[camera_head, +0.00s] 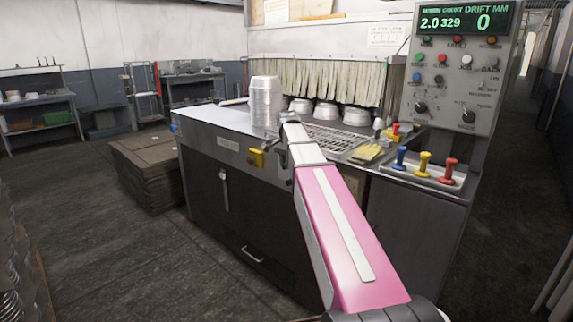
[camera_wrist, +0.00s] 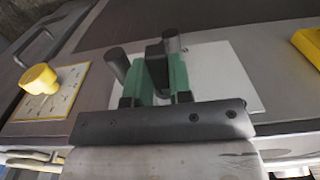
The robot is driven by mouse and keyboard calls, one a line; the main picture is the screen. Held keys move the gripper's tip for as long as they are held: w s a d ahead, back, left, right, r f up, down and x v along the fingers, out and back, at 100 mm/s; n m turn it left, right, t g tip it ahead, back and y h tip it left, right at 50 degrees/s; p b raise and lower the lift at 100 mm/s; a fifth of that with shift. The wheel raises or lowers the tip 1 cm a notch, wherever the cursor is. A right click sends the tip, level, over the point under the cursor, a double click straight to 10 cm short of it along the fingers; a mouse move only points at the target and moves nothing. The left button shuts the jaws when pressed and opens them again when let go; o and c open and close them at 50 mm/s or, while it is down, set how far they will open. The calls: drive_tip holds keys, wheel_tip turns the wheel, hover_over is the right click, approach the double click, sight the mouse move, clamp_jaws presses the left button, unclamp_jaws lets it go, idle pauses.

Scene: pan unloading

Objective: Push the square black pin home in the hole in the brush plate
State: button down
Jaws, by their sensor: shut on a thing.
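In the wrist view my gripper (camera_wrist: 157,82) has two green fingers closed on a dark piece, which I take to be the square black pin (camera_wrist: 154,52). The fingers and pin stand in front of a pale plate (camera_wrist: 225,72) on a grey metal face; this looks like the brush plate. Two dark round posts show beside the fingers, one on each side. The hole is hidden, and I cannot tell how deep the pin sits.
A yellow knob (camera_wrist: 39,78) on a dial plate is left of my gripper, and a yellow part (camera_wrist: 309,45) is at right. The machine bears a stack of pans (camera_head: 265,100), a grate, and blue, yellow and red levers (camera_head: 425,164).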

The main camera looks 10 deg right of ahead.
drive_tip(key=shift+w+d, duration=0.3)
drive_tip(key=shift+d, duration=0.1)
idle(0.4)
drive_tip(key=c, duration=0.9)
unclamp_jaws()
drive_tip(key=shift+c, duration=0.2)
wheel_tip(320, 180, up, 11)
drive_tip(key=shift+a+f, duration=0.1)
